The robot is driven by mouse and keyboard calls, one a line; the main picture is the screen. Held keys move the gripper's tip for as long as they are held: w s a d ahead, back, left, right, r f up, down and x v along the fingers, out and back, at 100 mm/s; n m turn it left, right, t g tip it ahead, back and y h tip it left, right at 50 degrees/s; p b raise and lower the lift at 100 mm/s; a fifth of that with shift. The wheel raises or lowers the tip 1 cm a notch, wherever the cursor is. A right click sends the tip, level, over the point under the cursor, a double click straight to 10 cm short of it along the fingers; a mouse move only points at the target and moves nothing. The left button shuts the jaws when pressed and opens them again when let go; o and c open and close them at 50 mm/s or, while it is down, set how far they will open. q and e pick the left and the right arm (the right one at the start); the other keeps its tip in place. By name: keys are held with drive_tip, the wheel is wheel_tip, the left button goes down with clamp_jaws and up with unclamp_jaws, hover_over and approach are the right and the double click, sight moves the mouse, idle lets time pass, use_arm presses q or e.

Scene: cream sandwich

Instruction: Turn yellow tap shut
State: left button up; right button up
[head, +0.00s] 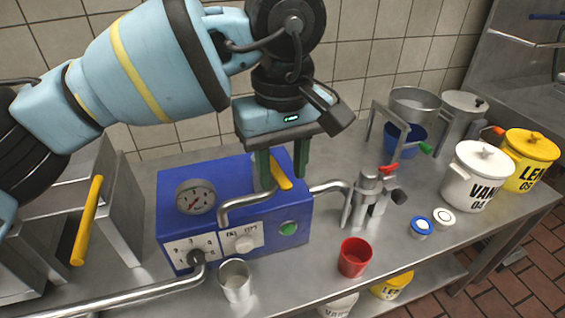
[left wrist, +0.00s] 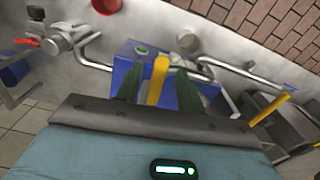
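The yellow tap handle (head: 281,172) stands at the top back of the blue machine (head: 180,236), partly hidden behind my fingers in the head view. In the left wrist view the yellow tap handle (left wrist: 158,82) shows between my two green fingers, with gaps on both sides. My left gripper (head: 281,181) points down over the machine and is open, its fingers on either side of the handle; it also shows in the left wrist view (left wrist: 160,98). I cannot tell whether a finger touches the handle. My right gripper is not in view.
A second yellow handle (head: 87,220) is on a metal unit at the left. Bent steel pipes (head: 245,203) cross the machine's front. A metal cup (head: 236,281) and a red cup (head: 354,258) stand in front. A steel valve assembly (head: 370,195) and lidded pots (head: 480,178) are at the right.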

use_arm(q)
clamp_jaws()
